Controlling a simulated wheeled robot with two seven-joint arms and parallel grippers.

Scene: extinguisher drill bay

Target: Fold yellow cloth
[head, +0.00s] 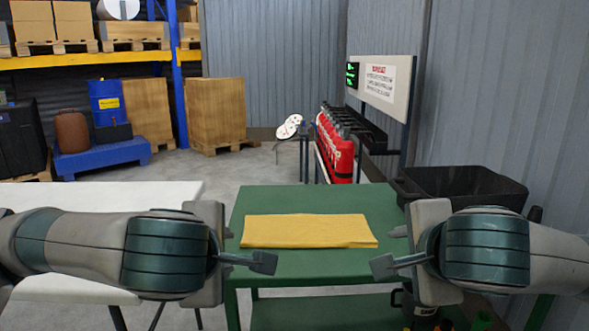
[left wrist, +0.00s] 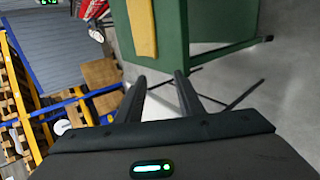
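The yellow cloth (head: 308,231) lies flat on the green table (head: 290,201) as a neat, narrow rectangle, longer from left to right. Part of it also shows at the top of the left wrist view (left wrist: 142,27), beyond the fingers. My left gripper (head: 247,249) is at the cloth's left end, near the table's front left, with its fingers apart and nothing between them. My right gripper (head: 390,249) is at the cloth's right end, with its fingers apart and empty. Neither gripper appears to hold the cloth.
A white table (head: 150,194) stands to the left, behind my left arm. A black bin (head: 465,185) is at the right behind my right arm. Red extinguishers (head: 335,148) stand in a rack beyond the table. The green tabletop around the cloth is clear.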

